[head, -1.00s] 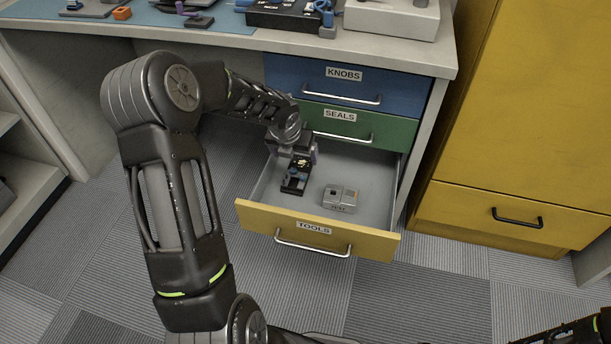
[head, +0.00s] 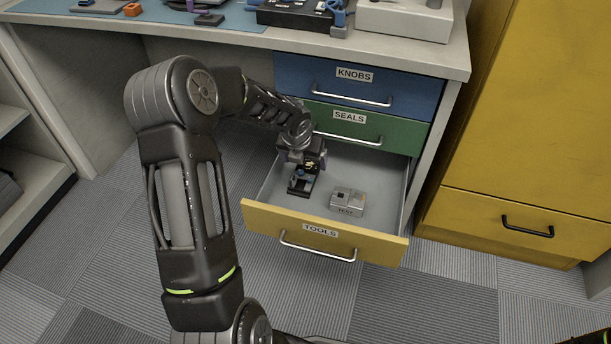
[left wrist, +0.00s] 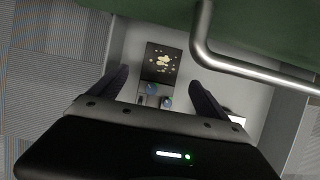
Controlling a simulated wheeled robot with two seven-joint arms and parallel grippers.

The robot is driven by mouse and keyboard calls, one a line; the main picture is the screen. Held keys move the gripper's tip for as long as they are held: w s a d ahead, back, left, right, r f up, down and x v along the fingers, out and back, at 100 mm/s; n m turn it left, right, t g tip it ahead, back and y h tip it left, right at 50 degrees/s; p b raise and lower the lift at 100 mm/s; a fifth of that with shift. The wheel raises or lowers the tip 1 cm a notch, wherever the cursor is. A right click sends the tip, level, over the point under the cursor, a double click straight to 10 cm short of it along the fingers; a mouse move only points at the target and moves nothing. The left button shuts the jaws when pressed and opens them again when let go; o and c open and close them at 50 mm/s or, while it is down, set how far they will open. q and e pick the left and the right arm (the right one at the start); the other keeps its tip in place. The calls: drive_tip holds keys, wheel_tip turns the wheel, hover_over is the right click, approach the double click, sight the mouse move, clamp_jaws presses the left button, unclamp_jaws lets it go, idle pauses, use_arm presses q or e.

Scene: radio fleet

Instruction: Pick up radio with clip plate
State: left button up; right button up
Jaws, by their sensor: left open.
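The dark radio (head: 302,182) lies in the open yellow TOOLS drawer (head: 262,216), on its left side. In the left wrist view the radio shows a black plate with pale gold patches (left wrist: 161,63) and blue knobs below it. I cannot tell for sure which part is the clip plate. My left gripper (head: 304,161) is open over the radio and hides its far end in the head view. In the left wrist view its fingers (left wrist: 160,82) stand on either side of the radio, apart from it. My right gripper is not in view.
A grey TEST box (head: 348,200) lies in the drawer, right of the radio. The green SEALS drawer (head: 365,130) and its metal handle (left wrist: 235,65) are close to my left gripper. A yellow cabinet (head: 530,130) stands right. Desk items line the top edge.

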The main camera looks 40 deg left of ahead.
sight(307, 169)
use_arm(q)
drive_tip(key=b+x, duration=0.1)
drive_tip(key=x, duration=0.1)
drive_tip(key=b+x, duration=0.1)
drive_tip(key=x, duration=0.1)
drive_tip(key=shift+s+f+b, duration=0.1)
drive_tip(key=shift+f+b, duration=0.25)
drive_tip(key=shift+f, duration=0.3)
drive_tip(key=shift+c, duration=0.4)
drive_tip(key=c, duration=1.7)
drive_tip(key=shift+r, duration=0.15)
